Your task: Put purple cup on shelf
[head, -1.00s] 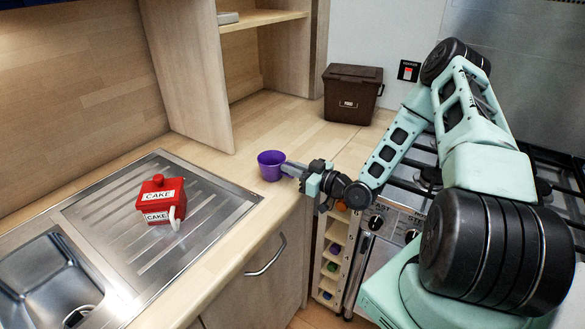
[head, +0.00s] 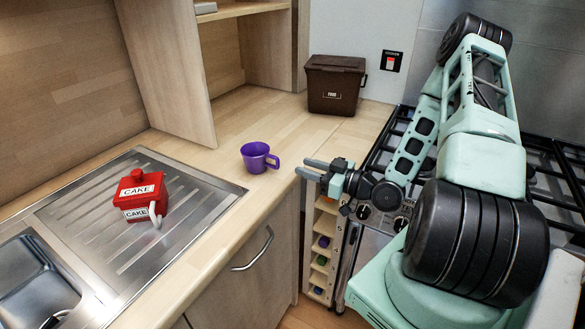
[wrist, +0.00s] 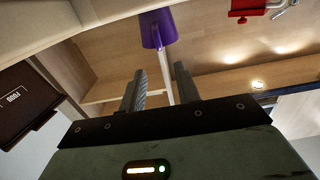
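The purple cup (head: 256,157) stands upright on the wooden counter, between the sink drainer and the brown bin, with its handle toward the right. My gripper (head: 308,170) is to the right of the cup, near the counter edge, with its fingers apart and nothing between them. In the wrist view the cup (wrist: 158,28) shows beyond the open fingers (wrist: 158,86), with its handle pointing toward the gap between them. The wooden shelf unit (head: 232,10) stands at the back of the counter, behind the cup. Only its lower part is in the head view.
A red cake tin (head: 138,196) sits on the metal drainer (head: 95,215) at left. A brown bin (head: 335,85) stands at the back right of the counter, near the hob (head: 385,135). A narrow rack (head: 322,245) is below the gripper. Counter around the cup is clear.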

